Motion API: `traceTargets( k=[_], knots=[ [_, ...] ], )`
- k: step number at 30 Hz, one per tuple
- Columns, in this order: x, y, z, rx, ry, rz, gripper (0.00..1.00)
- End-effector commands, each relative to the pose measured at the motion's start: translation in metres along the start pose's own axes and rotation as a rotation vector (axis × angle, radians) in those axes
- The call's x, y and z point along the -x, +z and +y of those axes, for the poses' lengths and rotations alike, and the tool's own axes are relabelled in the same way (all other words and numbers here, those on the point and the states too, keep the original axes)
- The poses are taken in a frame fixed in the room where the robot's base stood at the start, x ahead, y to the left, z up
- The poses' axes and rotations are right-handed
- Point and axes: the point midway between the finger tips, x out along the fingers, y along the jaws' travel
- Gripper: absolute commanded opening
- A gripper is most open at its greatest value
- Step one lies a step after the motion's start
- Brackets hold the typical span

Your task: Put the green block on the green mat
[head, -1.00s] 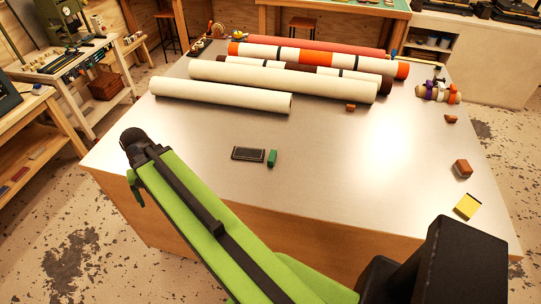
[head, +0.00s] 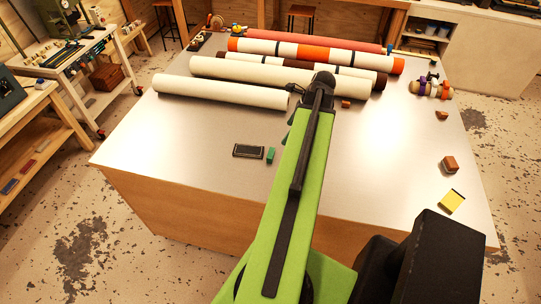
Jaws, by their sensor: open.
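A small green block (head: 270,155) stands on the grey tabletop, just right of a flat black rectangular item (head: 248,151). I see no green mat on the table; my arm covers part of the surface. My green arm reaches up over the table to the right of the block. My gripper (head: 291,104) shows only in part at the left of the arm's far end, near the right end of the front white roll. It is open, with nothing seen in it, and is apart from the block.
Several long rolls (head: 222,92) lie across the back of the table (head: 190,140). The front left is clear.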

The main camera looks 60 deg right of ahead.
Motion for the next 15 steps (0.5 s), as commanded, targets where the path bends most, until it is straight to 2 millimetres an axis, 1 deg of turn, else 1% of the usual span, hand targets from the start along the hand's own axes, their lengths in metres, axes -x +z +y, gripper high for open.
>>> traceTargets(
  k=[1,5,12,15],
  knots=[
    [-0.011,-0.002,0.000,0.001,0.000,0.000,0.84],
    [-0.039,-0.003,0.000,0.005,0.001,0.001,0.84],
    [-0.094,-0.003,0.000,0.006,0.001,0.001,0.84],
    [-0.114,-0.003,0.000,0.005,0.001,0.001,0.84]
  ],
)
